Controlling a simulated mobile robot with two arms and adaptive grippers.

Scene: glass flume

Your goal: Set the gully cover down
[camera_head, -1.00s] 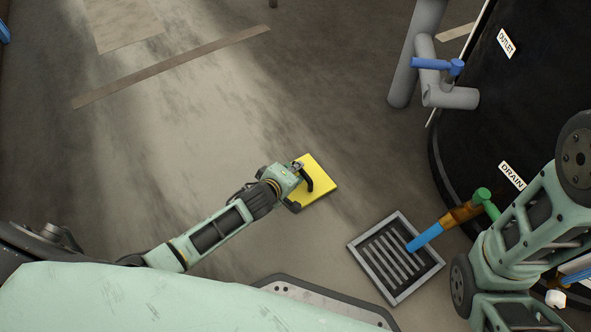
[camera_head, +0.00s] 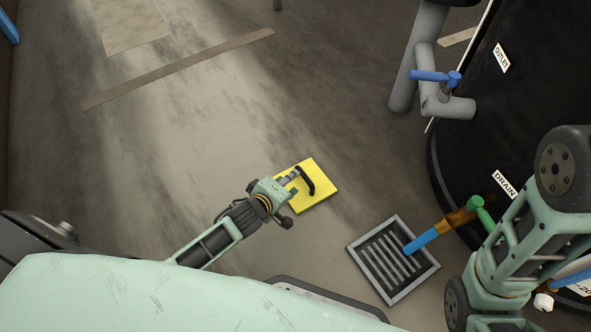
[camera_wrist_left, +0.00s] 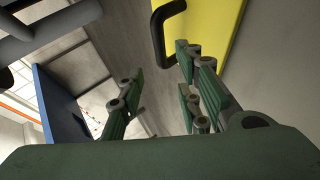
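The gully cover, a yellow square plate (camera_head: 321,189) with a black bar handle (camera_head: 307,181), appears to lie flat on the floor left of the grated gully (camera_head: 393,260). My left gripper (camera_head: 290,199) is at the cover's left edge, its fingers spread apart. In the left wrist view the left gripper (camera_wrist_left: 160,85) is open and empty.
A blue, orange and green drain pipe (camera_head: 423,239) reaches over the gully from the black tank (camera_head: 480,130). A grey outlet pipe with a blue valve handle (camera_head: 430,76) stands at the upper right. The floor left of the cover is clear.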

